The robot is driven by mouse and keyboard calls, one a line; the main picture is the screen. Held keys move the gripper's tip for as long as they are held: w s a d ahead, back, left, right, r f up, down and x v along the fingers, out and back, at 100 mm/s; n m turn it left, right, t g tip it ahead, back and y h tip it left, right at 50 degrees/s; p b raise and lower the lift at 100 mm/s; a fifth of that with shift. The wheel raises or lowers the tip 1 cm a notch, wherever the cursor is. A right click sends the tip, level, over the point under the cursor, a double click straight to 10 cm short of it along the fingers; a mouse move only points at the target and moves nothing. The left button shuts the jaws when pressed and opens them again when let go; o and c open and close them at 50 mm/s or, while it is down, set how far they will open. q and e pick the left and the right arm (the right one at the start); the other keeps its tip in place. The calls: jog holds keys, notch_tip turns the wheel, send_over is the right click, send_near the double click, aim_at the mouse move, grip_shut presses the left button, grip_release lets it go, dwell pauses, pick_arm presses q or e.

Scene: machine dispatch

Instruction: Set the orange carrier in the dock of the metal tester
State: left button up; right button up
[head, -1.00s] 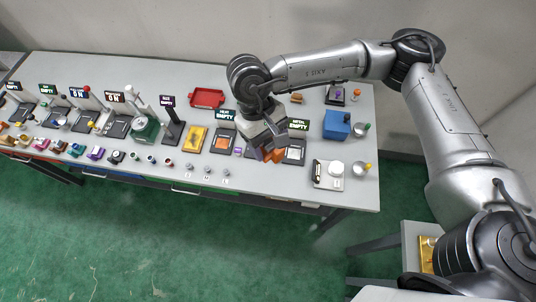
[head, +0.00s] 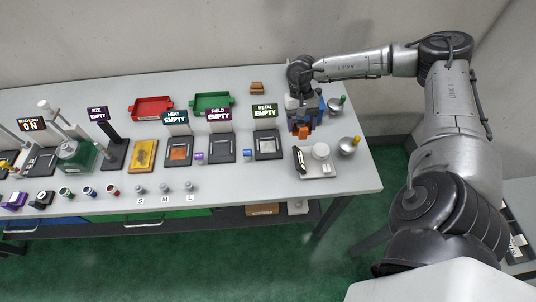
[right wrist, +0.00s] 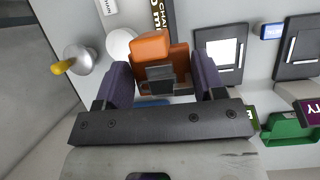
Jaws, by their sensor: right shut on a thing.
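The orange carrier (head: 303,132) is held by my right gripper (head: 301,122), to the right of the metal tester. In the right wrist view the orange carrier (right wrist: 150,46) sits between the two purple fingers of the right gripper (right wrist: 163,78), with a dark grey part on its near side. The metal tester (head: 267,147) has a dark base with a pale dock plate and a green sign reading "METAL EMPTY" (head: 265,110). Its dock also shows in the right wrist view (right wrist: 222,47), right of the carrier, with nothing on it. My left gripper is out of view.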

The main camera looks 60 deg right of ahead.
jog(key=shift+s+d+f, duration=0.15)
jog(key=shift+d+f, duration=0.25)
jog(key=shift+d, duration=0.1)
jog(key=shift+d+f, duration=0.1)
jog(key=shift+d, duration=0.05)
jog(key=w+a+f, duration=0.1)
jog(key=w+f, duration=0.1)
jog(key=w, duration=0.1)
jog(key=w+a+f, duration=0.1)
jog(key=w+f, duration=0.1)
jog(key=w, duration=0.2)
jog(key=w+a+f, duration=0.1)
jog(key=w+f, duration=0.1)
jog(key=w, duration=0.1)
jog(key=shift+w+a+f, duration=0.3)
jog(key=shift+w+a, duration=0.1)
jog(key=shift+f+p, duration=0.45)
jog(key=shift+f, duration=1.65)
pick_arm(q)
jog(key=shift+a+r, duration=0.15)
